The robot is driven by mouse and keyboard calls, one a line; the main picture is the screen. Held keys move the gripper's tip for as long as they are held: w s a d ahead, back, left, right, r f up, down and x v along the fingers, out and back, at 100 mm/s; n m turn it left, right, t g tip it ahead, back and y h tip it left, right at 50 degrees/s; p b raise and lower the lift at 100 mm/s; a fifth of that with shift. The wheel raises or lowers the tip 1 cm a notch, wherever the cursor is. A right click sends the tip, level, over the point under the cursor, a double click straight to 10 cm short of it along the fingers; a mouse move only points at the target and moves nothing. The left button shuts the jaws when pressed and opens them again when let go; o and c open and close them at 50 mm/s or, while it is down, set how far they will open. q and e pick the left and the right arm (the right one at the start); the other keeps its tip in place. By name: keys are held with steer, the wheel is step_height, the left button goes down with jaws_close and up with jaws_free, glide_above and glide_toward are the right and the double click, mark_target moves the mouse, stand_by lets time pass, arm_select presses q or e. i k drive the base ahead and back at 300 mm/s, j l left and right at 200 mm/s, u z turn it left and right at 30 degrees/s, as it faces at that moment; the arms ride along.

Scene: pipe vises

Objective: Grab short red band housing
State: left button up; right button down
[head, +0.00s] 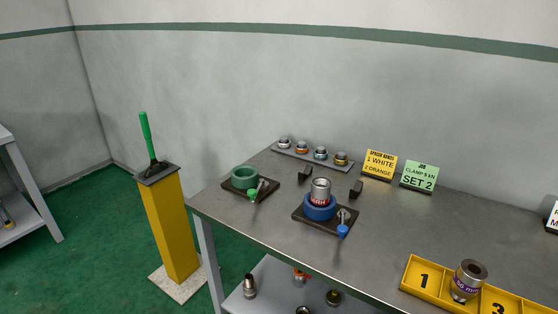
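A silver cylindrical housing (321,187) stands upright in the round blue vise (318,211) on the table, with a red-marked band low on its side. On the lower shelf, a partly hidden housing (299,277) shows an orange or red band under the table edge. I cannot tell which of the two is the short red band housing. Neither of my grippers is in view.
The green vise (244,177) is empty. A rack (313,160) holds several small banded pieces at the back. A purple-band housing (468,281) stands in the yellow numbered tray (416,270). A yellow post (167,229) with a green lever stands left of the table.

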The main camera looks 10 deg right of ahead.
mark_target(321, 188)
steer(key=i+j, duration=0.65)
steer(key=i+j+z, duration=0.4)
steer(key=j, duration=0.2)
steer(key=i, duration=0.05)
